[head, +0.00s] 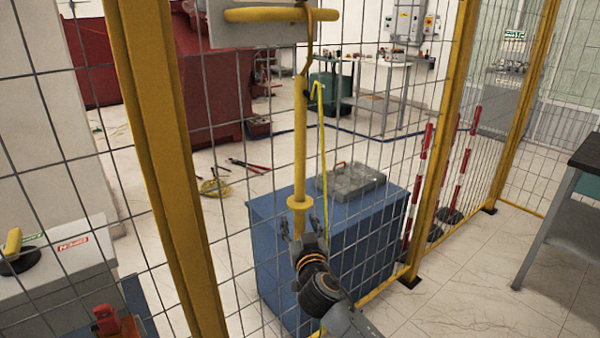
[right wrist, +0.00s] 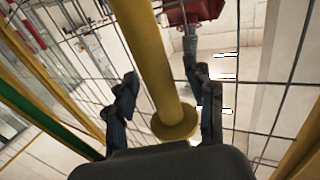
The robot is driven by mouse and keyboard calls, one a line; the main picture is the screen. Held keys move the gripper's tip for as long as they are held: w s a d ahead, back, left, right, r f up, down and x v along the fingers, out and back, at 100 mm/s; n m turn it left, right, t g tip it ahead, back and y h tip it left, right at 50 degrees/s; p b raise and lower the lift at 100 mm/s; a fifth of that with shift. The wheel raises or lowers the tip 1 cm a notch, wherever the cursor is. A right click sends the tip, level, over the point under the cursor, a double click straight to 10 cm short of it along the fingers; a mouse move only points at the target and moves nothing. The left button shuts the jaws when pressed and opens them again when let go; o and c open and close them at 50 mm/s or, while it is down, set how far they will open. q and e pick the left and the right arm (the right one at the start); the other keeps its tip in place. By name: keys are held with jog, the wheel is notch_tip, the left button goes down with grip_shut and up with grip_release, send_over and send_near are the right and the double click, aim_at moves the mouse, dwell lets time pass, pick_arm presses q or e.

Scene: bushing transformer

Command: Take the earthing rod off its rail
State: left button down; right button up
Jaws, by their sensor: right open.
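The yellow earthing rod (head: 301,140) hangs upright in front of the mesh fence, below a grey plate with a yellow bar (head: 282,14), which looks like its rail. A round yellow collar (head: 299,202) sits near its lower end. My right gripper (head: 303,222) is at the rod's lower end, just below the collar. In the right wrist view the rod (right wrist: 150,60) and collar (right wrist: 174,122) lie between the two spread fingers (right wrist: 168,105). I cannot tell whether either finger touches the rod. My left gripper is not in view.
The yellow-framed mesh fence (head: 165,170) stands close behind the rod. Beyond it are a blue cabinet (head: 275,250) with a grey case (head: 350,182) on top, and a red machine (head: 215,90). A yellow cord (head: 320,125) hangs beside the rod. A dark-topped table (head: 585,155) stands at right.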

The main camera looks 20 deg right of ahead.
grip_shut()
jog(key=shift+r, duration=0.1)
dwell(0.3)
